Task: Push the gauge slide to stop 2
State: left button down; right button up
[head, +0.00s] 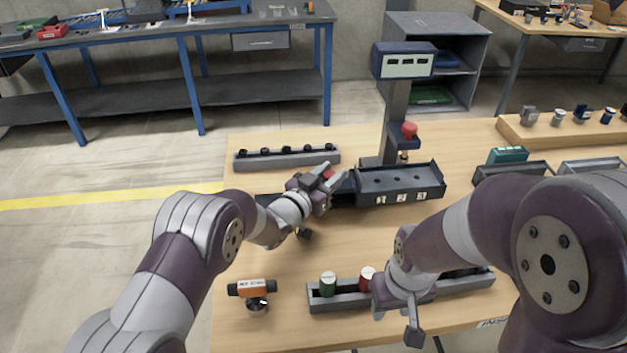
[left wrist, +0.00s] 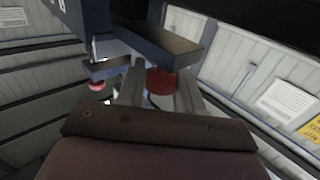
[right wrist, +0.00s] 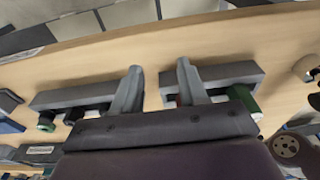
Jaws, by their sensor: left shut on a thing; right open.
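The dark gauge base (head: 432,190) lies mid-table with stop labels 1, 2 and 3 on its right part. My left gripper (head: 328,180) is at the left part of the gauge, left of label 1. It is shut on a red knob (head: 329,174), which shows between the fingers in the left wrist view (left wrist: 160,82). The slide under the knob is mostly hidden by the gripper. My right gripper (head: 397,318) is open over the front rack; the right wrist view (right wrist: 158,90) shows its fingers apart with nothing clearly held.
The gauge column (head: 397,105) with a display and red-topped plunger (head: 409,130) rises behind the gauge. A front rack (head: 350,301) holds green and red cylinders. A back rack (head: 287,158) lies behind my left gripper. An orange-black tool (head: 252,288) is at front left.

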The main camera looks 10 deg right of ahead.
pick_arm(q)
jog(key=shift+w+d+r, duration=0.1)
jog(key=shift+d+r, duration=0.25)
jog(key=shift+r, duration=0.05)
pick_arm(e)
jog(key=shift+f, duration=0.1)
pick_arm(q)
jog(key=c, duration=0.8)
grip_release()
jog(key=shift+f, duration=0.1)
jog(key=shift+a, duration=0.1)
jog(key=shift+s+a+f, duration=0.15)
jog(key=shift+s+a, duration=0.05)
jog(key=shift+s, duration=0.05)
pick_arm(e)
jog(key=shift+f, duration=0.1)
pick_arm(q)
jog(key=b+v, duration=0.1)
jog(key=v, duration=0.6)
pick_arm(e)
jog(key=shift+f, duration=0.35)
